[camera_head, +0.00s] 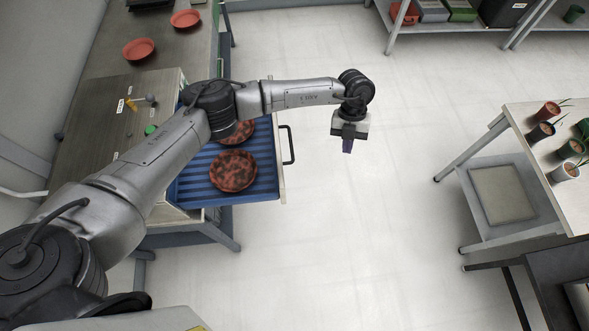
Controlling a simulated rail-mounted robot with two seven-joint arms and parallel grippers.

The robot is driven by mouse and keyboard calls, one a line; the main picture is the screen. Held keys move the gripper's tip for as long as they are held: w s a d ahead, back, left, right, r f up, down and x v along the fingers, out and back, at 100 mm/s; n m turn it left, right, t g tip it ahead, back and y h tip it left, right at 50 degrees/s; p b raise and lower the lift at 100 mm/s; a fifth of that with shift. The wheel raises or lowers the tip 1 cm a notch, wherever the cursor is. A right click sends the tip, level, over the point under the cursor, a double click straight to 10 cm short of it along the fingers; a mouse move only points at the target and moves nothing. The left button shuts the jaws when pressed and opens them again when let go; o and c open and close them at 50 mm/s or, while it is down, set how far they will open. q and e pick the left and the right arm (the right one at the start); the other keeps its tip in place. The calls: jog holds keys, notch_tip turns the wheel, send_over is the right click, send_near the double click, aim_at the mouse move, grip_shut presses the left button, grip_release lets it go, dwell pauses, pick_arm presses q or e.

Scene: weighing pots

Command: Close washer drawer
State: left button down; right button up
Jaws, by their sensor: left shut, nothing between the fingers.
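The washer drawer (195,187) is pulled out to the right from the washer (95,150). It is a blue ribbed tray with a pale front edge and a dark handle (290,145). Two mottled red-brown saucers lie in it, a nearer one (233,171) and a farther one (237,133) that my left arm partly hides. My left gripper (347,146) is shut and empty, pointing down over the floor to the right of the handle and apart from it. My right gripper is not in view.
Clean reddish saucers (139,49) lie on the counter behind the washer. A table (535,125) with several potted plants stands at the right, with a shelf (500,195) below. Shelves with boxes (430,12) stand at the back. The floor between is clear.

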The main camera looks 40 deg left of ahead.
pick_arm(q)
jog(key=s+a+r+n+g+y, duration=0.2)
jog(key=s+a+n+g+y, duration=0.1)
jog(key=s+a+g+y, duration=0.15)
jog(key=s+a+f, duration=0.4)
jog(key=s+f, duration=0.4)
jog(key=s, duration=0.1)
jog(key=shift+a+t, duration=0.15)
jog(key=shift+t, duration=0.3)
jog(key=shift+f+h, duration=0.1)
jog(key=shift+h, duration=0.15)
jog(key=shift+a, duration=0.1)
